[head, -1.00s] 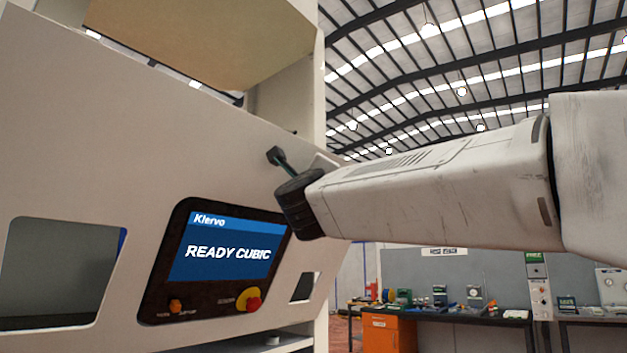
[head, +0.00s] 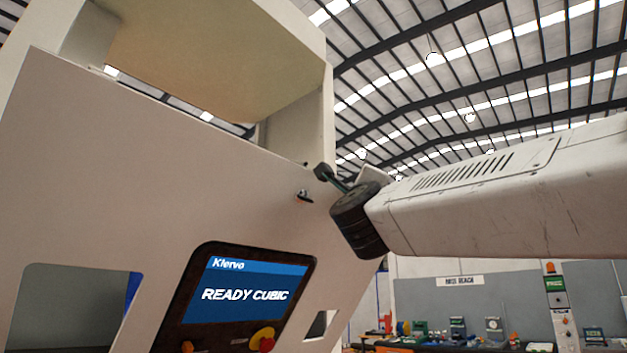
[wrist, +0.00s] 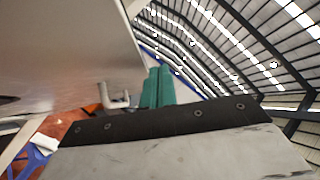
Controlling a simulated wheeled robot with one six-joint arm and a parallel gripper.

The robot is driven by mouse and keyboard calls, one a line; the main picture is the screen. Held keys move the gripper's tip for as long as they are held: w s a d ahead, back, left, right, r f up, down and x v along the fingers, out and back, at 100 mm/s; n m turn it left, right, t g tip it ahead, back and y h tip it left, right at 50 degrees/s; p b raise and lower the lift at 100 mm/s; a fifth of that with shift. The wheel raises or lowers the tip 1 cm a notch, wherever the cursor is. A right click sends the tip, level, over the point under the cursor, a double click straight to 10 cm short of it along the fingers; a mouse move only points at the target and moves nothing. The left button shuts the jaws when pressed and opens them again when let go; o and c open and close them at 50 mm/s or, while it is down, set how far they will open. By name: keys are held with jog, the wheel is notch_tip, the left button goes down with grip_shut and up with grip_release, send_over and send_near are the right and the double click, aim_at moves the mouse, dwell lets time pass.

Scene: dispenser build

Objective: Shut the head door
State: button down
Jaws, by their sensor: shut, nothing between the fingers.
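The head door appears to be the large off-white panel (head: 120,200) carrying a screen (head: 245,290) that reads "READY CUBIC". It leans, with a gap between its sloping top edge and the machine's upper housing. A small dark latch or lock (head: 305,196) sits near its upper right corner. My gripper (head: 322,172) is shut and empty by that corner, just right of the latch; I cannot tell whether it touches the panel. In the wrist view my teal fingers (wrist: 157,88) are together, beside a pale panel surface and a small metal bracket (wrist: 115,97).
The tan underside of the upper housing (head: 215,50) overhangs the panel. A red and yellow button (head: 263,339) sits below the screen, and window openings flank it. A workbench with equipment (head: 450,343) stands far behind on the right. Open air surrounds my arm on the right.

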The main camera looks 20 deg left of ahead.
jog(key=s+d+r+n+t+y, duration=0.2)
jog(key=s+d+r+n+y, duration=0.2)
jog(key=d+n, duration=0.5)
jog(key=m+g+y, duration=1.4)
jog(key=m+g, duration=0.3)
jog(key=m, duration=1.1)
send_near(311, 171)
jog(key=x, duration=1)
jog(key=shift+w+a+r, duration=0.1)
jog(key=shift+a+r, duration=0.15)
